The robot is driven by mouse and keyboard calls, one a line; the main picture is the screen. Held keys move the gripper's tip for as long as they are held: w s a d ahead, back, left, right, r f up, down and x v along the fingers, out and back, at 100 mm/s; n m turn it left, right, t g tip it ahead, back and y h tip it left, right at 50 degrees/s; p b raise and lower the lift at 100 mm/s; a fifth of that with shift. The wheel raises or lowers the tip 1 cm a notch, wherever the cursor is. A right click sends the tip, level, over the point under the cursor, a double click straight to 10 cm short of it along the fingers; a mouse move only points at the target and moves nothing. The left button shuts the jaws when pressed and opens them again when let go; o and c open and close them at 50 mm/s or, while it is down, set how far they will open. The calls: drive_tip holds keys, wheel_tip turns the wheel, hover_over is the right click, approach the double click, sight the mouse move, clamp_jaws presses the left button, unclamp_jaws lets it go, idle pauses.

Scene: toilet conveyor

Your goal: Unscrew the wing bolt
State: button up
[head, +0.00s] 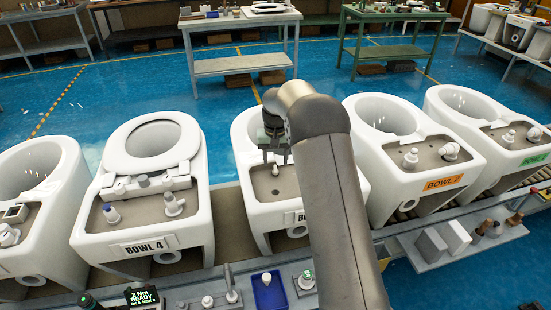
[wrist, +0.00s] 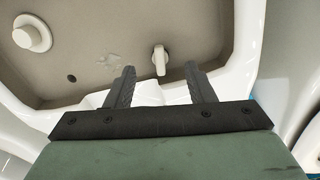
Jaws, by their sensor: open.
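The wing bolt (wrist: 159,58) is a small off-white piece with a flat upright wing, on the beige deck of a white toilet bowl. In the wrist view it stands just beyond and between the two fingertips of my gripper (wrist: 161,68). My gripper is open and empty, with a gap on each side of the bolt. In the head view my gripper (head: 275,158) hangs over the deck of the middle bowl (head: 258,215). My arm covers the right part of that bowl, and I cannot identify the bolt surely there.
A round white knob (wrist: 32,36) and a dark hole (wrist: 71,78) are on the same deck. BOWL 4 (head: 140,225) stands left and another bowl (head: 410,190) right. In front are a blue tray (head: 268,292) and a display (head: 142,296) reading READY.

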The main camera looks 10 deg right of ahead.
drive_tip(key=shift+r, duration=0.1)
drive_tip(key=shift+r+p, duration=1)
drive_tip(key=shift+r, duration=0.4)
wheel_tip(320, 180, up, 17)
drive_tip(key=b, duration=0.1)
drive_tip(key=shift+f, duration=0.15)
drive_tip(key=shift+b, duration=0.5)
drive_tip(key=c, duration=0.3)
drive_tip(key=t+b, duration=0.2)
drive_tip(key=b, duration=0.4)
approach(275, 169)
drive_tip(key=f, duration=0.2)
drive_tip(key=w+f, duration=0.1)
drive_tip(key=f, duration=0.2)
drive_tip(key=f+p, duration=0.1)
drive_tip(key=f, duration=0.1)
drive_tip(key=shift+w+d+f, duration=0.1)
drive_tip(key=shift+w+f, duration=0.25)
